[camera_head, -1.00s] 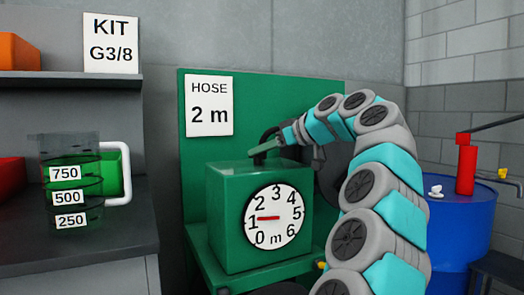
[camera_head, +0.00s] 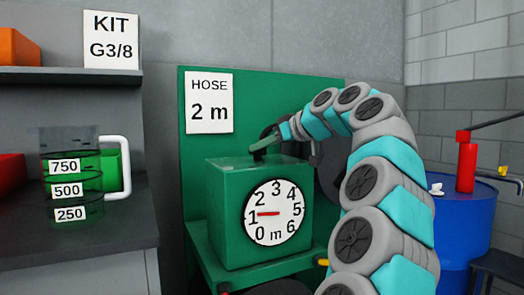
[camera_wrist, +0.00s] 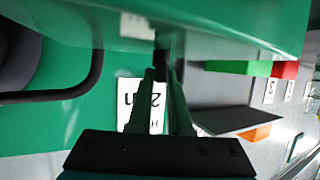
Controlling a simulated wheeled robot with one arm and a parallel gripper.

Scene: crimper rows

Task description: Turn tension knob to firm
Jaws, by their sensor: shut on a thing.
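A green box (camera_head: 226,226) with a round white dial numbered 0 to 6 m stands on a green stand. The dial's red needle (camera_head: 268,213) points left, near the 1. My gripper (camera_head: 258,150) is at the top of this box, below the "HOSE 2 m" sign (camera_head: 209,102). In the wrist view my gripper (camera_wrist: 162,72) is shut on a small dark post (camera_wrist: 162,42) at the green box. I take this post as the knob. The post is mostly hidden by the fingers, and I cannot read its setting or any "firm" mark.
A dark curved bar (camera_wrist: 88,80) runs beside the gripper in the wrist view. A clear jug (camera_head: 68,178) with a white handle stands on the left counter. A blue drum (camera_head: 462,222) with a red fitting (camera_head: 466,166) stands at the right.

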